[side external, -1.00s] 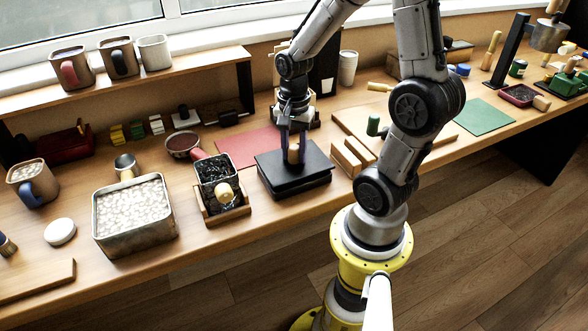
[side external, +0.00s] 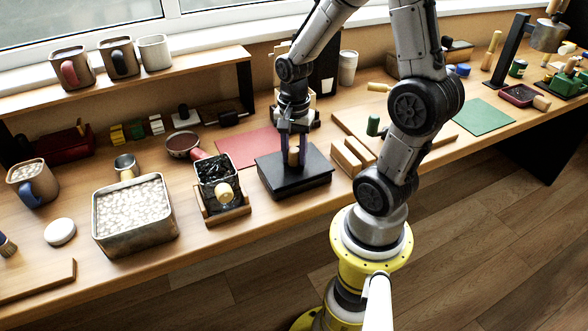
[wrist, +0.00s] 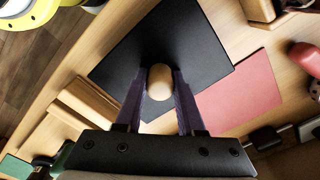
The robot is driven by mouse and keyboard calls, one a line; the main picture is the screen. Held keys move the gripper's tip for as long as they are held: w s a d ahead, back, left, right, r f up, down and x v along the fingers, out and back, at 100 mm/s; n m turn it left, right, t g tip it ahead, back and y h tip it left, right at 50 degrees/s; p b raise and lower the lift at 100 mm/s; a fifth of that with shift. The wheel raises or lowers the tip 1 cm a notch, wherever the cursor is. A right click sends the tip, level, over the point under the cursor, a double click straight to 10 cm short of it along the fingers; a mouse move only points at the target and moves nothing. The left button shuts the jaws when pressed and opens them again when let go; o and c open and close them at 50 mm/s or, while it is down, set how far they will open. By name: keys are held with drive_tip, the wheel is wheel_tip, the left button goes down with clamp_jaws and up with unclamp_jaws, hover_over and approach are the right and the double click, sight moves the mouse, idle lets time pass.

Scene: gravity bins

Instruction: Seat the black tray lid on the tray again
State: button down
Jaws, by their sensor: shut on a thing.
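The black tray lid (side external: 315,164) lies over the black tray (side external: 283,192) near the front of the bench, in the middle of the side external view. The lid looks level, with only a thin line between it and the tray; I cannot tell whether it is fully seated. My gripper (side external: 294,157) points down and is shut on the lid's round wooden knob (side external: 293,157). In the wrist view the knob (wrist: 160,82) is between my two fingers (wrist: 158,95), over the dark lid (wrist: 185,42). The tray's inside is hidden.
A black bin in a wooden cradle (side external: 222,214) stands close to the left. Wooden blocks (side external: 347,160) stand just right of the tray. A red mat (side external: 245,148) lies behind. A metal bin of pale pieces (side external: 135,248) is farther left.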

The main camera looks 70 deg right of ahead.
sight(294, 150)
drive_tip(key=shift+f, duration=0.45)
idle(0.3)
drive_tip(key=shift+c, duration=2.2)
unclamp_jaws()
drive_tip(key=shift+r, duration=0.15)
wheel_tip(294, 150, up, 14)
drive_tip(key=shift+f, duration=0.2)
drive_tip(key=shift+a, duration=0.1)
